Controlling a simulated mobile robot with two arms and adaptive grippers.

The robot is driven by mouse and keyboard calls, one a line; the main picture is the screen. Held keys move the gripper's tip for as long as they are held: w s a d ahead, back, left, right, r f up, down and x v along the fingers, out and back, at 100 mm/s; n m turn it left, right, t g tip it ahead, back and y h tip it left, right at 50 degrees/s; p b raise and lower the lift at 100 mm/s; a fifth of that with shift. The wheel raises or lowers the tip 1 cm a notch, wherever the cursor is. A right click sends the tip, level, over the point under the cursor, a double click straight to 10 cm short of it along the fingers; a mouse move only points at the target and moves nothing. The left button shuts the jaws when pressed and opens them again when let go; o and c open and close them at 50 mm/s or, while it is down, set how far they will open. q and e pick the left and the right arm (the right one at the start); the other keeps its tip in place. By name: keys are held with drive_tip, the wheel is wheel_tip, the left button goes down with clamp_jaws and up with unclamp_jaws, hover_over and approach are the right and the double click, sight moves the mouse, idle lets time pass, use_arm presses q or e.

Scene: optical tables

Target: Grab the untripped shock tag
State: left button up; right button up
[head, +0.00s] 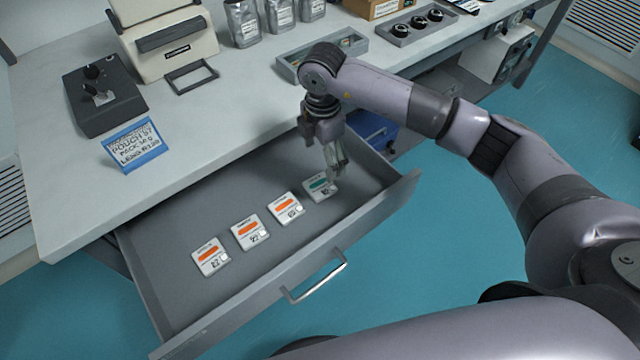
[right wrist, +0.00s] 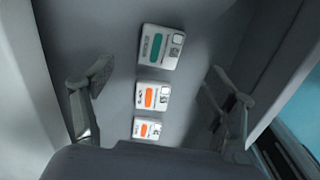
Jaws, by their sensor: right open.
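Several flat white shock tags lie in a row in the open grey drawer (head: 170,260). One has a green label (head: 320,187) and is at the right end of the row; the others, such as the nearest orange tag (head: 287,208), have orange labels. My right gripper (head: 336,168) is open and empty, pointing down just above the green tag. In the right wrist view the green tag (right wrist: 158,47) lies beyond the fingertips, between their lines, with orange tags (right wrist: 152,96) below it. My left gripper is not in view.
The drawer's front wall (head: 350,240) and right side wall stand close to the tags. On the table (head: 220,125) above are a blue-framed sign (head: 135,145), a sealer machine (head: 165,40), a grey tray (head: 322,55) and silver pouches (head: 243,22).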

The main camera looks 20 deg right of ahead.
hover_over(320, 185)
drive_tip(key=f, duration=0.4)
drive_tip(key=shift+w+d+f, duration=0.15)
drive_tip(key=shift+d+f, duration=0.1)
drive_tip(key=shift+a+f+p, duration=0.15)
drive_tip(key=shift+f+p, duration=0.1)
drive_tip(key=shift+f, duration=1.05)
drive_tip(key=shift+a+f+p, duration=0.1)
drive_tip(key=shift+f+p, duration=0.15)
drive_tip(key=shift+f, duration=1.05)
drive_tip(key=shift+s, duration=0.2)
drive_tip(key=shift+c, duration=0.5)
drive_tip(key=c, duration=1.1)
